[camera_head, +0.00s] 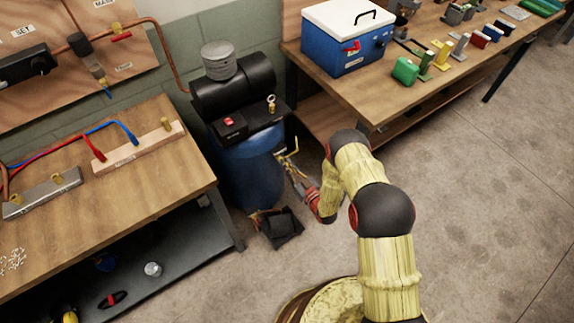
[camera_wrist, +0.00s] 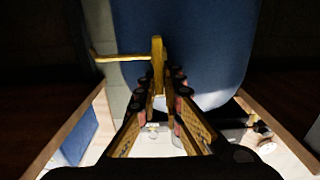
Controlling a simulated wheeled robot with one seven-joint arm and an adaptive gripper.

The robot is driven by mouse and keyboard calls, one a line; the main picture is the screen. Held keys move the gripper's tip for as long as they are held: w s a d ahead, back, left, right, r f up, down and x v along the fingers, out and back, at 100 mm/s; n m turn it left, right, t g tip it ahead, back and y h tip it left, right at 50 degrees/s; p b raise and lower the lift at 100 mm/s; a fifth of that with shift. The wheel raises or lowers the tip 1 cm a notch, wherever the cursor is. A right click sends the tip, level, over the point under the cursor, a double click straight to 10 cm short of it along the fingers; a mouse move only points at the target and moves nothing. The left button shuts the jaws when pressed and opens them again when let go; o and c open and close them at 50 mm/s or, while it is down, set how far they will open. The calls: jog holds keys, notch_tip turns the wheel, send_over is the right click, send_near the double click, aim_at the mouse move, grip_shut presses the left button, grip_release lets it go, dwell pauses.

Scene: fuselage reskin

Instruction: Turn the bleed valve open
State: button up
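The bleed valve (camera_head: 288,154) shows as small yellow metal parts on the right side of the blue tank. In the wrist view, a yellow upright lever (camera_wrist: 157,60) stands in front of the tank, with a thin yellow bar (camera_wrist: 118,58) reaching left from it. My gripper (camera_head: 298,174) is beside the tank, at the valve. In the wrist view, the two fingers of my gripper (camera_wrist: 160,82) are close together, one on each side of the lever's lower part. I cannot tell whether both pads touch it.
The blue tank (camera_head: 248,172) carries a black compressor (camera_head: 232,90). A black pedal-like object (camera_head: 282,228) lies on the floor below my gripper. A workbench (camera_head: 150,190) stands at left. Another bench (camera_head: 385,95) with a blue cooler (camera_head: 335,50) stands behind. The floor at right is clear.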

grip_shut()
jog(key=shift+s+a+f+n+b, duration=0.3)
jog(key=shift+n+b, duration=1.15)
jog(key=shift+n, duration=1.5)
jog(key=shift+s+a+f+n+b, duration=0.1)
jog(key=shift+a+f+n+b, duration=0.3)
jog(key=shift+n+b, duration=1.85)
jog(key=shift+s+a+f+n+b, duration=0.25)
jog(key=shift+f+n+b, duration=0.35)
jog(key=shift+n, duration=3.1)
jog(key=shift+r, duration=0.15)
jog(key=o, duration=0.6)
grip_release()
jog(key=v, duration=1.2)
